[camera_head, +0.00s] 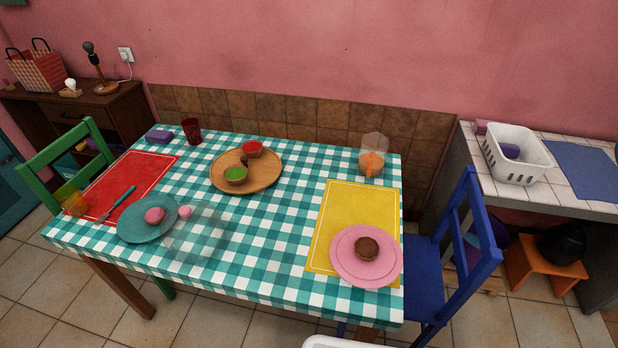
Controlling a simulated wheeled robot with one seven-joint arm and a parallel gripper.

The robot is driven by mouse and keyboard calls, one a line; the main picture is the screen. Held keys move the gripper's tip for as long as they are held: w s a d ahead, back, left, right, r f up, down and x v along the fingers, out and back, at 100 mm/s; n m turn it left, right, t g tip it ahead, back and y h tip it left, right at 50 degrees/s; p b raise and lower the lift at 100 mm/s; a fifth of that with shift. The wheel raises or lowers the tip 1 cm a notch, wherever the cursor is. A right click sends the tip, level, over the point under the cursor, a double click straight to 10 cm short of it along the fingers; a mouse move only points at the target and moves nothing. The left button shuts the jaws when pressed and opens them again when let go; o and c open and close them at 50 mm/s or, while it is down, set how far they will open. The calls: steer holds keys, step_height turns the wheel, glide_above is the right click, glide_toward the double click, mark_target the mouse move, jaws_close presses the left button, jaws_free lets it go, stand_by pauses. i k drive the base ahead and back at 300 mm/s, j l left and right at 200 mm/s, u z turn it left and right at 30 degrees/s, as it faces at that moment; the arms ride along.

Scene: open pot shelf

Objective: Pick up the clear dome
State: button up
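The clear dome (197,236) is a faint see-through shape on the green-and-white checked tablecloth, near the front left of the table. The cloth's checks show through it. It stands just right of the teal plate (138,231), and their edges come close or overlap in the picture; I cannot tell if they touch. One pink round piece (155,215) lies on the plate. A smaller pink piece (185,212) sits at the dome's upper left edge; I cannot tell if it is under the dome. My gripper is not in view.
A red mat (128,180) with a turquoise-handled utensil, and an amber cup (71,200), are at left. A wooden board (262,178) with bowls stands behind. A yellow mat (355,205) and pink plate (345,268) are at right. Green and blue (465,255) chairs flank the table.

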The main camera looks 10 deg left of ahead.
mark_target(192, 232)
steer(key=u, duration=1.6)
